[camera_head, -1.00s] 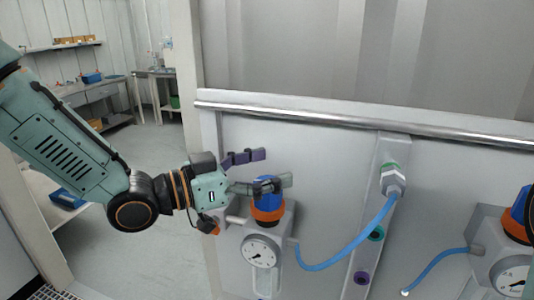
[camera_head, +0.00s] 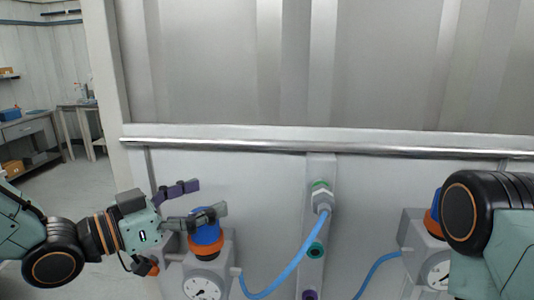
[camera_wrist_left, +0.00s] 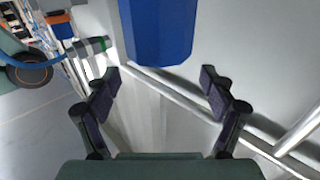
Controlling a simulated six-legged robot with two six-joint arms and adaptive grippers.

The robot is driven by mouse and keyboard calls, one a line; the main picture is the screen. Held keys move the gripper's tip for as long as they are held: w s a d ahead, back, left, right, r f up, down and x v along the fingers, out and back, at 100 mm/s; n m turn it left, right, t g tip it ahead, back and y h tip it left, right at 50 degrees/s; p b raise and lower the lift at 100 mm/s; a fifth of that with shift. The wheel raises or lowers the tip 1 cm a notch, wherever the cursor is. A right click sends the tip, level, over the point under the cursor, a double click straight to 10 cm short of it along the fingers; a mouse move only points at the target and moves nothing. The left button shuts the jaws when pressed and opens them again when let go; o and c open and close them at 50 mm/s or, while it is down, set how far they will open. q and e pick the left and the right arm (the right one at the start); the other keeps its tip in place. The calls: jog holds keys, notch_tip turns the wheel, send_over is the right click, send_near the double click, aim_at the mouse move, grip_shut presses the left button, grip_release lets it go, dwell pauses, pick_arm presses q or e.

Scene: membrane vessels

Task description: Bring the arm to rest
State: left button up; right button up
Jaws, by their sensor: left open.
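My left gripper (camera_head: 208,198) is open at the left valve, which has a blue knob (camera_head: 205,217) and an orange collar (camera_head: 206,243). Whether a finger touches the knob is not clear. My right arm (camera_head: 490,225) shows at the right edge; its gripper is out of view.
A gauge (camera_head: 202,287) sits below the left valve. A blue hose (camera_head: 290,270) runs up to a fitting (camera_head: 321,197) on the panel. A second valve with a gauge (camera_head: 437,272) is partly behind my right arm. A metal rail (camera_head: 300,146) crosses the panel. Benches stand far left.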

aim_at(221, 232)
pick_arm(q)
notch_tip(221, 232, down, 8)
jog(key=shift+r, duration=0.1)
jog(key=shift+f+b, duration=0.4)
jog(key=shift+b, duration=0.1)
